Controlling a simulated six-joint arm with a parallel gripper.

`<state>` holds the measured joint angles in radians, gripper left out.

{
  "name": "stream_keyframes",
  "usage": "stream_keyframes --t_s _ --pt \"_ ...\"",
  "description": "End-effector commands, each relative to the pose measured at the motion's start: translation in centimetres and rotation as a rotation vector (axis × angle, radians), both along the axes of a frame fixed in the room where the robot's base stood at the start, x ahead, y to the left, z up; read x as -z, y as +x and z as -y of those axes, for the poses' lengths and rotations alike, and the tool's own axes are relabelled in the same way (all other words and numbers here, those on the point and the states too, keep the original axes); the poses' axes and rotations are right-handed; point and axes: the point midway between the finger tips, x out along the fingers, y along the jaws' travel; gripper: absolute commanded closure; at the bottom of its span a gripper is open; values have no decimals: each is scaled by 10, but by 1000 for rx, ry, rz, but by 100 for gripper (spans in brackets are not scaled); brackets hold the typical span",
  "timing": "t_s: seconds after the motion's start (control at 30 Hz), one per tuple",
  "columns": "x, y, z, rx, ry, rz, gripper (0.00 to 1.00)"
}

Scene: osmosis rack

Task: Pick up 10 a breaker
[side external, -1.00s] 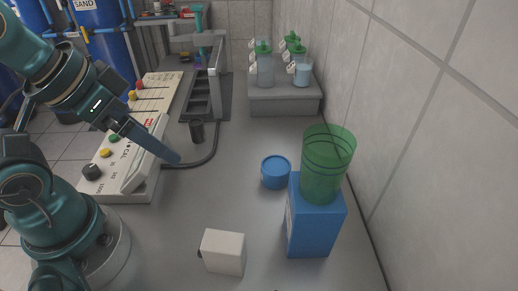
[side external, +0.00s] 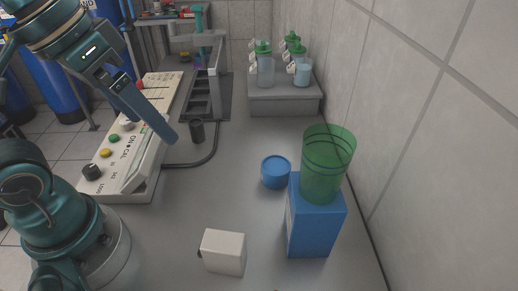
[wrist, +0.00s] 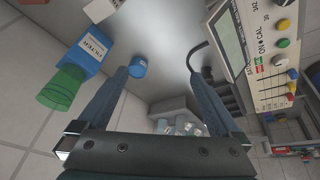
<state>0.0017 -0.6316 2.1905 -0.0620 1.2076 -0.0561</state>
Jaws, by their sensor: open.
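A green see-through beaker-like cup (side external: 327,165) stands on a blue box (side external: 315,225) beside the right wall. In the wrist view the cup (wrist: 62,88) and the box (wrist: 88,48), labelled FILTER, are at the left. My gripper (side external: 170,138) is above the table by the control panel, well left of the cup. In the wrist view my gripper (wrist: 158,72) has its two fingers spread with nothing between them. Several green-topped clear containers (side external: 265,68) stand on a grey step (side external: 285,104) at the back; I cannot tell which vessel is the 10 one.
A round blue lid-like piece (side external: 275,172) lies left of the blue box. A white block (side external: 224,250) is at the front. A control panel (side external: 125,165) with buttons is at the left, and a dark small cup (side external: 197,130) stands beside it.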

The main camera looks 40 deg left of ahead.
Motion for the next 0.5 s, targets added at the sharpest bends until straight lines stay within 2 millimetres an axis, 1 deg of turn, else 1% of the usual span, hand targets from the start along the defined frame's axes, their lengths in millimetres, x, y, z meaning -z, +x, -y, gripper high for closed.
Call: stream_keyframes --t_s 0.27,0.5 --pt "11 -4 38 -141 -215 -369 0" --pt "8 -4 81 -317 -406 -815 0"
